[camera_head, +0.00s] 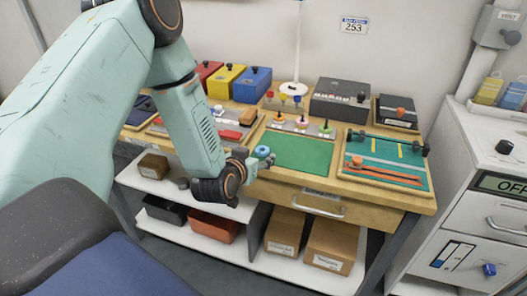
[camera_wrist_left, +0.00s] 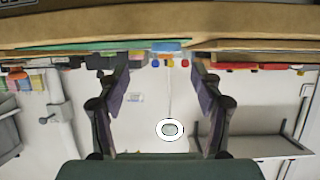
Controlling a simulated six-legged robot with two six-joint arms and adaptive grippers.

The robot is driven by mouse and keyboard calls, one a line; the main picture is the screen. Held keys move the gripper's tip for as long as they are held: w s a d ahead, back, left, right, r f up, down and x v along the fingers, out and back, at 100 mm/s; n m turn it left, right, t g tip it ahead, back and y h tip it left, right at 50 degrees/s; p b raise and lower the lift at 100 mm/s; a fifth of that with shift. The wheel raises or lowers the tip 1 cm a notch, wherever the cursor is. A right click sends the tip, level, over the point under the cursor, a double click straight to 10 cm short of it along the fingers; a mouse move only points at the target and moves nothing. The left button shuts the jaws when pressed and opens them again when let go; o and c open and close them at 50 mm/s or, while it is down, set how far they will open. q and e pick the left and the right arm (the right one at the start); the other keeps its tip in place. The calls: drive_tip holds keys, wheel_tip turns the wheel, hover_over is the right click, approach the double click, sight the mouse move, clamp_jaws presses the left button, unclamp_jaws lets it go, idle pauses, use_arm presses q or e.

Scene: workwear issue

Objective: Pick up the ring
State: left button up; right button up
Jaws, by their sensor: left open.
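A light blue ring (camera_head: 262,151) shows just beyond the tip of my left gripper (camera_head: 250,162) in the head view, at the left edge of the green mat (camera_head: 302,151). In the left wrist view, a blue shape that looks like the ring (camera_wrist_left: 165,46) is seen edge-on at the table top, between and beyond the fingers. My left gripper (camera_wrist_left: 160,72) is open, with nothing between its fingers. The head view does not show clearly how far the ring is from the fingertips. My right gripper is not in view.
Short pegs with coloured collars (camera_head: 302,122) stand behind the green mat. A lamp pole (camera_head: 298,45), coloured boxes (camera_head: 226,80) and a dark grey box (camera_head: 340,100) stand at the back. A strap board (camera_head: 386,160) lies right. Cardboard boxes (camera_head: 332,244) sit on the lower shelf.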

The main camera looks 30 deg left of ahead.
sight(264, 149)
use_arm(q)
drive_tip(key=w, duration=0.1)
drive_tip(key=w+a+f, duration=0.2)
drive_tip(key=shift+w+b, duration=0.3)
drive_tip(key=shift+w, duration=0.1)
drive_tip(key=shift+d, duration=0.25)
drive_tip(key=shift+w+a+f, duration=0.1)
drive_tip(key=shift+a, duration=0.1)
drive_tip(key=c, duration=0.4)
drive_tip(key=shift+d, duration=0.15)
drive_tip(key=c, duration=0.4)
